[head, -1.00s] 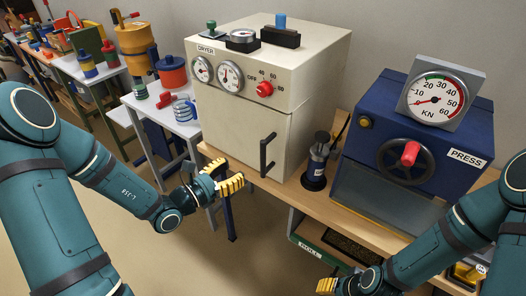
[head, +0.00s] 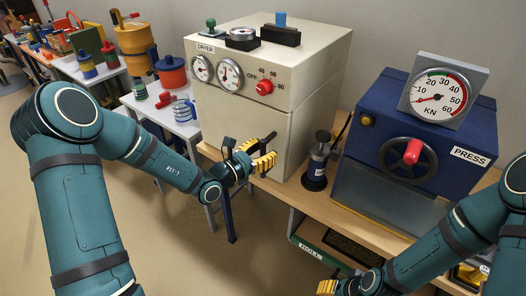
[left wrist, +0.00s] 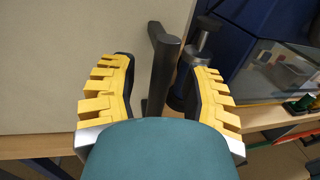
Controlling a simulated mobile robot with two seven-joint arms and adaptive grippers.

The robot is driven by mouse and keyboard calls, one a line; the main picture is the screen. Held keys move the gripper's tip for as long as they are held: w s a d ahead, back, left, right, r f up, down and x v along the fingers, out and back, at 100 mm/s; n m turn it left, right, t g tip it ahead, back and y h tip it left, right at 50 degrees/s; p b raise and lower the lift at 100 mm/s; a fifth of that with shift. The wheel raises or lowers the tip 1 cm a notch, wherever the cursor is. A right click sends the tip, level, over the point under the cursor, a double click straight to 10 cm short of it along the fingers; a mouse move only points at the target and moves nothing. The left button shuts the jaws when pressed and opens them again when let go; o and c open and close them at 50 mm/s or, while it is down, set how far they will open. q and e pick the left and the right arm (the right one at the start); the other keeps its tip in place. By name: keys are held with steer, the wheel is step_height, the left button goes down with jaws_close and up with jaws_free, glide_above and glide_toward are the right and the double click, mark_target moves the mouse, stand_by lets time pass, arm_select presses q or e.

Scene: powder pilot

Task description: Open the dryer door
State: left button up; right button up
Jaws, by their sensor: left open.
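The dryer (head: 245,125) is a cream box with dials and a red knob, standing on the wooden bench; its front door looks closed. The black door handle (head: 268,139) is mostly hidden behind my left gripper (head: 253,160) in the head view. In the left wrist view the handle (left wrist: 160,70) stands upright between the yellow fingers of my open left gripper (left wrist: 158,95). Clear gaps show on both sides of it, and I cannot tell any contact. My right gripper (head: 327,287) is low at the bottom edge of the head view, only partly visible.
A dark cylindrical device (head: 317,160) stands just right of the dryer. The blue press (head: 415,150) with a hand wheel is further right. A white side table (head: 175,115) with pots is to the left. Small items sit on the dryer's top.

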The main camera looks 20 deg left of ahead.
arm_select(q)
jaws_close()
steer(key=shift+s, duration=0.15)
